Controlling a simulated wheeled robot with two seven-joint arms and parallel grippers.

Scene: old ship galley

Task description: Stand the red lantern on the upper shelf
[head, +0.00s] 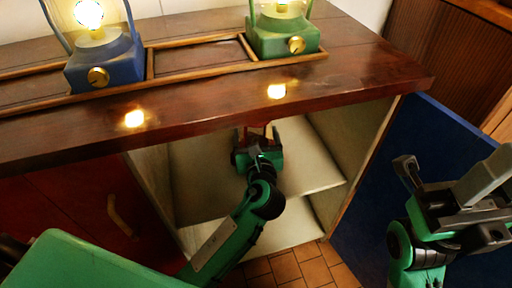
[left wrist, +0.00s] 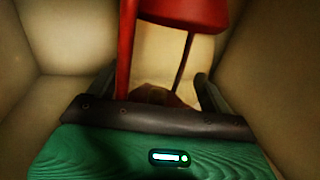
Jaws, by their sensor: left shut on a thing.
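The red lantern (head: 262,130) is inside the open cabinet, mostly hidden by the countertop edge and my left gripper (head: 259,140). The left wrist view shows its red top (left wrist: 190,12) and upright bars close in front of the fingers. My left gripper is shut on the lantern, over the upper shelf (head: 315,165), a pale board inside the cabinet. I cannot tell whether the lantern's base touches the shelf. My right gripper (head: 445,178) is open and empty, outside the cabinet in front of the blue door.
A lit blue lantern (head: 105,62) and a lit green lantern (head: 283,38) stand in the railed countertop (head: 200,95). The blue cabinet door (head: 440,130) is swung open at right. A red door (head: 75,200) is at left. Pale walls enclose the cabinet space closely.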

